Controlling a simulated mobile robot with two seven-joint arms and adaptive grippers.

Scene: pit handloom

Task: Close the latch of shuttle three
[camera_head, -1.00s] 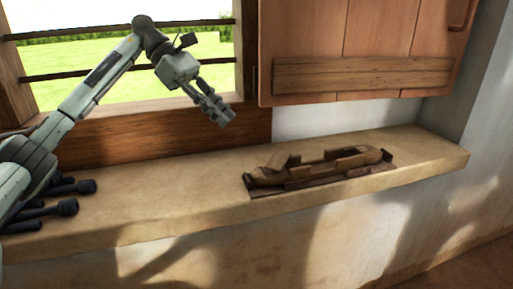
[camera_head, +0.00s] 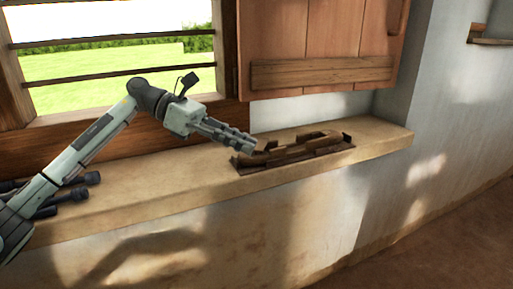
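A brown wooden shuttle (camera_head: 300,150) lies in a low wooden holder (camera_head: 285,159) on the plaster ledge, below the shutter. In the earlier frame a flat piece stood tilted up at its left end; now that end is partly behind my gripper, so I cannot tell how the latch stands. My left gripper (camera_head: 254,142) reaches in from the left, its fingertips at the shuttle's left end. The fingers look close together, but the gap between them is too small to tell. I cannot tell whether they touch the shuttle. My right gripper is not in view.
The ledge (camera_head: 160,197) has bare room left and front of the holder. Several dark cylindrical pieces (camera_head: 75,190) lie at its left end. A barred window (camera_head: 110,60) and a wooden shutter (camera_head: 320,45) stand behind. A small wall shelf (camera_head: 490,41) is at upper right.

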